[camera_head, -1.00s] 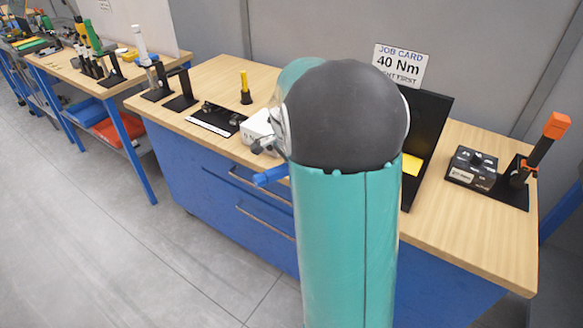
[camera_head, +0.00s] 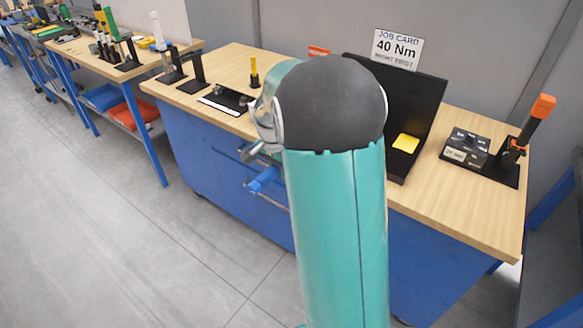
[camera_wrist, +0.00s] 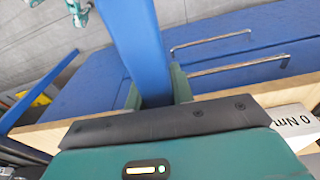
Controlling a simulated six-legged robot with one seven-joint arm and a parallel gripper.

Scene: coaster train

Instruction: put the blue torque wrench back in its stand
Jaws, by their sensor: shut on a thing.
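The blue torque wrench shows as a broad blue bar (camera_wrist: 140,35) in the wrist view, running up out of the frame. My gripper (camera_wrist: 156,92) is shut around it, one dark green finger on each side. In the head view a short blue end (camera_head: 263,179) sticks out left of my arm, in front of the bench's drawers. The rest of the wrench is hidden there. Two upright black stands, a left one (camera_head: 171,63) and a right one (camera_head: 197,75), are on the bench's left end; they look empty. I cannot tell which is the wrench's.
An orange-topped tool (camera_head: 528,122) leans in a black stand at the bench's right end, beside a dark box (camera_head: 466,147). A black panel (camera_head: 418,105) stands behind my arm. A yellow-handled tool (camera_head: 254,74) stands near a black tray (camera_head: 225,99). The floor in front is clear.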

